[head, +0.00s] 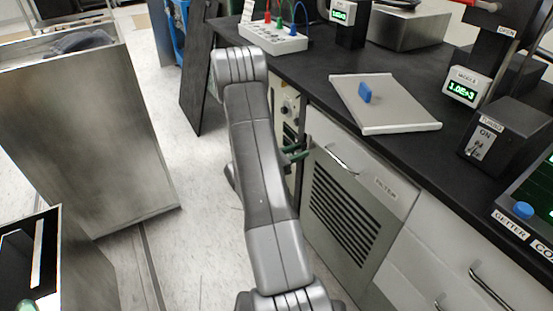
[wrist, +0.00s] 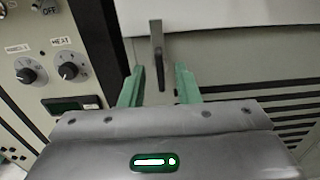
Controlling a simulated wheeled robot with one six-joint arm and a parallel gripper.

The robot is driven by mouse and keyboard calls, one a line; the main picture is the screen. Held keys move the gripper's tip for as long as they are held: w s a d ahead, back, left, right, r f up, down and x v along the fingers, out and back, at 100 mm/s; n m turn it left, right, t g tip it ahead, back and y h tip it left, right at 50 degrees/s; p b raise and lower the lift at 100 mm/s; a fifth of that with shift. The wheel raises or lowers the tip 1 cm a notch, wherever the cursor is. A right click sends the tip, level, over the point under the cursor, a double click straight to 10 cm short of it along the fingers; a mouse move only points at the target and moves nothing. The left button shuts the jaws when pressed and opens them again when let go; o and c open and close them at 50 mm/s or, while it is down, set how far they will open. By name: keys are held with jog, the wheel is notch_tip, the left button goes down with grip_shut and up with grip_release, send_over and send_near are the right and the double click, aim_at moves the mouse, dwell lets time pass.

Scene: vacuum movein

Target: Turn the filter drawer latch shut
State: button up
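The filter drawer (head: 350,215) is a grey front panel with dark louvre slots, a bar handle and a FILTER label, below the black bench. In the wrist view its pale front (wrist: 230,60) fills the upper right. The latch (wrist: 157,45) is a small grey lever with a dark lower part, hanging about upright in the wrist view. My gripper (wrist: 158,85) has green fingers, open and apart, one to each side of the latch's lower end. I cannot tell whether they touch it. In the head view my gripper (head: 296,152) is at the panel's upper left; the latch cannot be made out there.
A control panel (wrist: 45,70) with knobs and a small display is left of the drawer. On the bench (head: 320,75) lie a pale plate (head: 385,115) with a blue knob and several instruments. A grey metal bin (head: 85,130) stands left; floor shows between it and the bench.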

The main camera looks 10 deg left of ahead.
aim_at(308, 145)
jog(key=p+v, duration=0.1)
jog(key=v, duration=1)
jog(key=shift+s+a+p, duration=0.15)
jog(key=shift+a+p, duration=0.05)
jog(key=shift+p, duration=0.1)
jog(key=b+x, duration=0.2)
jog(key=x, duration=1.2)
jog(key=shift+s+a, duration=0.1)
